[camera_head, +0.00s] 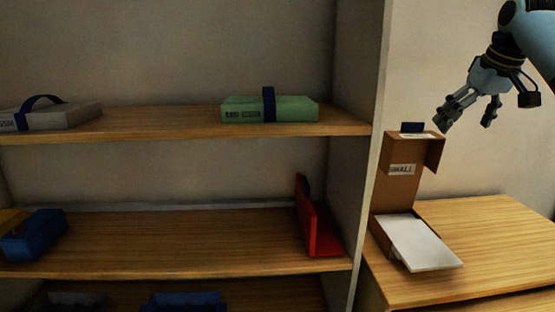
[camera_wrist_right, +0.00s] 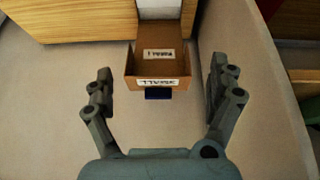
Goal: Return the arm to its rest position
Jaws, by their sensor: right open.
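My right gripper (camera_head: 468,112) is at the upper right of the head view, above and to the right of an open brown box (camera_head: 403,163). Its fingers are spread and nothing is between them. In the right wrist view my right gripper (camera_wrist_right: 165,95) is also open, and the brown box (camera_wrist_right: 158,62) with its white labels shows beyond and between the fingers. The gripper appears apart from the box. My left gripper is not in view.
The box stands on a wooden table (camera_head: 490,235), a white slab (camera_head: 424,243) at its front. Left is a shelf unit (camera_head: 368,150) with a green box (camera_head: 270,110), a grey box (camera_head: 60,116), a red item (camera_head: 322,232) and a blue bin (camera_head: 35,236). Table room lies right of the box.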

